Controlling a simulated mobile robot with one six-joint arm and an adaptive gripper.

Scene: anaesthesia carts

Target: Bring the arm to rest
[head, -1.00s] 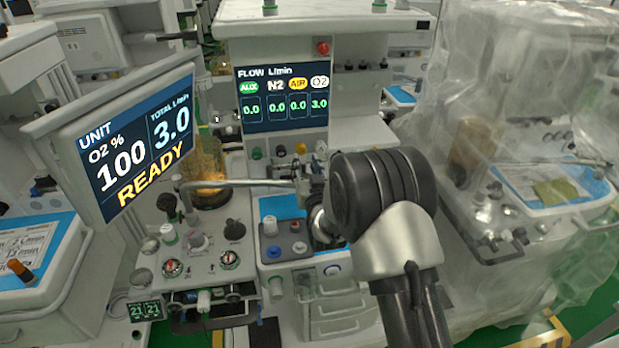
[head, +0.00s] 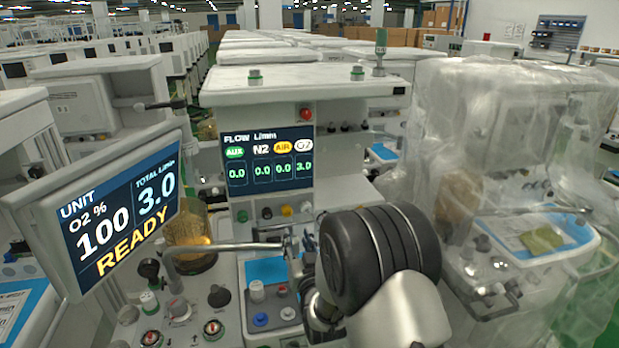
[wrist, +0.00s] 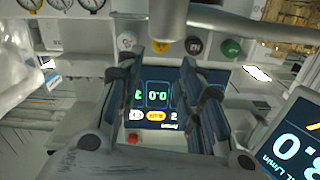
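My arm (head: 385,262) reaches from the bottom of the head view toward the anaesthesia cart, with its dark round joint in front. My gripper (wrist: 160,72) shows in the wrist view as two dark fingers set apart, with a clear gap and nothing between them. In the head view the arm mostly hides it. The flow display (head: 268,160) is on the cart's upright panel, and it shows upside down between the fingers in the wrist view (wrist: 158,98). The coloured knobs sit just past the fingertips in the wrist view; I cannot tell the distance.
A tilted READY monitor (head: 118,215) stands at left. A bent metal tube (head: 215,247) crosses the cart near my wrist; it also spans the top of the wrist view (wrist: 245,24). A plastic-draped cart (head: 520,170) stands close on the right. Rows of carts fill the background.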

